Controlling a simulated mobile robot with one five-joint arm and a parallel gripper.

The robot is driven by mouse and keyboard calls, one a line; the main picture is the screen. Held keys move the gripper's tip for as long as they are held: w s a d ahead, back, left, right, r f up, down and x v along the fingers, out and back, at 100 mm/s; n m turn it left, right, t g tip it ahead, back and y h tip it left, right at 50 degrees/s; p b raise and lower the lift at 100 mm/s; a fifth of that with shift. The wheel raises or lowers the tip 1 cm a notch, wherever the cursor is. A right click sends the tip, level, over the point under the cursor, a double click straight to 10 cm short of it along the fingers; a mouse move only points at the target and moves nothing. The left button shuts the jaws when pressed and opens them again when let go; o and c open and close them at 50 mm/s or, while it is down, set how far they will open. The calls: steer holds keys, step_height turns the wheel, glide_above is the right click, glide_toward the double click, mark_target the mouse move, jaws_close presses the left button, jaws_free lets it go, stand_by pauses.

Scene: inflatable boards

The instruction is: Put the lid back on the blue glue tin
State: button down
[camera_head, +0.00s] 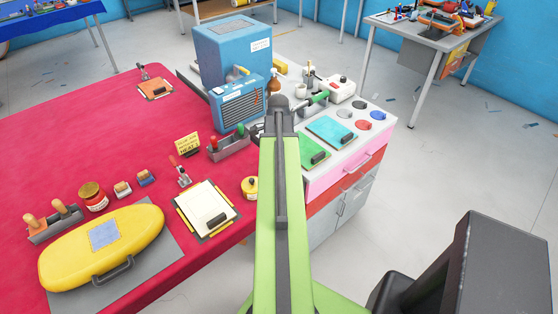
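My green arm (280,215) reaches forward over the gap between the red table and the cabinet. Its dark end (281,106) lies in front of the cabinet's left part and hides what is behind it. I cannot make out my gripper's fingertips or anything held. I cannot pick out a blue glue tin for sure. A small yellow tin (250,187) stands at the red table's right edge, partly beside my arm.
The red table (95,135) holds a yellow inflatable board (100,250), a clipboard (207,207) and a grey tool caddy (229,146). A blue machine (232,50) stands behind. The cabinet (345,175) carries green and teal sheets. Floor at right is mostly clear.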

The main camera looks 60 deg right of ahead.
stand_by(0.4)
steer(key=c, duration=1.3)
jaws_free()
steer(key=shift+o, duration=0.6)
steer(key=o, duration=0.4)
steer(key=shift+r, duration=0.1)
step_height(320, 180, up, 7)
steer(key=p, duration=0.7)
